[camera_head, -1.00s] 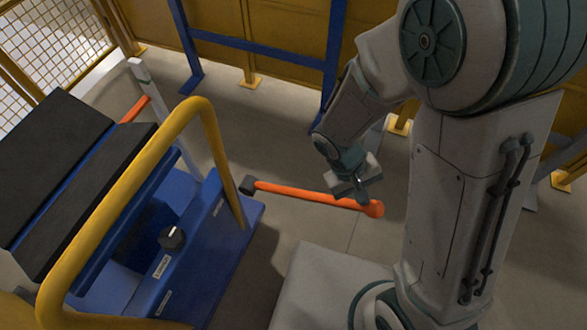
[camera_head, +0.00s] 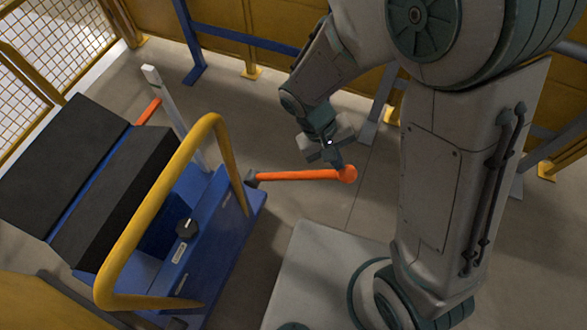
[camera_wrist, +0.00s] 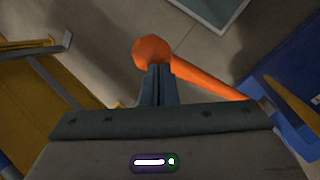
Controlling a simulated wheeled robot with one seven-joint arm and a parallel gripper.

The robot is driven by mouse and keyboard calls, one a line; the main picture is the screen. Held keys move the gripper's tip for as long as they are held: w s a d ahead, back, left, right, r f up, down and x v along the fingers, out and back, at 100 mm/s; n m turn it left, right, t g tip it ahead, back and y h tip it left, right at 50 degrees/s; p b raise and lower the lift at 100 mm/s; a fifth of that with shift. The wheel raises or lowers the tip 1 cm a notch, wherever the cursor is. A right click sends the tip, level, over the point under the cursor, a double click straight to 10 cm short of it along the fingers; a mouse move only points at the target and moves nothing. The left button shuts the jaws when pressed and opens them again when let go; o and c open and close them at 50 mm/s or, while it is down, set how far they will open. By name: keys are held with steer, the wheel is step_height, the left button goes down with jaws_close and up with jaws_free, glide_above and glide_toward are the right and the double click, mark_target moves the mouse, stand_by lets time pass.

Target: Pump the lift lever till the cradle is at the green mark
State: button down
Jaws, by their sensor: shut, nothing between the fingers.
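The orange lift lever (camera_head: 300,175) sticks out to the right from the blue lift base (camera_head: 222,235), almost level in the head view, with a round knob (camera_head: 347,173) at its outer end. My gripper (camera_head: 338,168) has its fingers together at the lever, just beside the knob. In the wrist view, the fingertips (camera_wrist: 158,70) overlap the lower edge of the knob (camera_wrist: 150,50); I cannot tell whether they touch it. The black V-shaped cradle (camera_head: 60,145) tops the lift.
A yellow guard rail (camera_head: 165,195) arches over the lift's near side. A black knob (camera_head: 187,228) sits on the blue base. Yellow fencing (camera_head: 225,50) and blue frame bars (camera_head: 188,45) stand behind. Grey floor (camera_head: 270,120) is open around the lever.

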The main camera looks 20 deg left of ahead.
mark_target(349, 177)
steer(key=shift+d+f, duration=0.15)
steer(key=shift+f, duration=0.1)
stand_by(0.4)
steer(key=b+x, duration=0.2)
steer(key=x, duration=0.1)
steer(key=b+x, duration=0.2)
steer(key=b, duration=0.1)
steer(key=shift+s+d+f, duration=0.1)
steer(key=shift+d+f, duration=0.05)
steer(key=shift+d, duration=0.4)
steer(key=shift+d+f, duration=0.25)
steer(key=shift+r, duration=0.1)
steer(key=b+x, duration=0.5)
steer(key=x, duration=0.1)
steer(key=shift+d, duration=0.25)
steer(key=shift+b, duration=0.3)
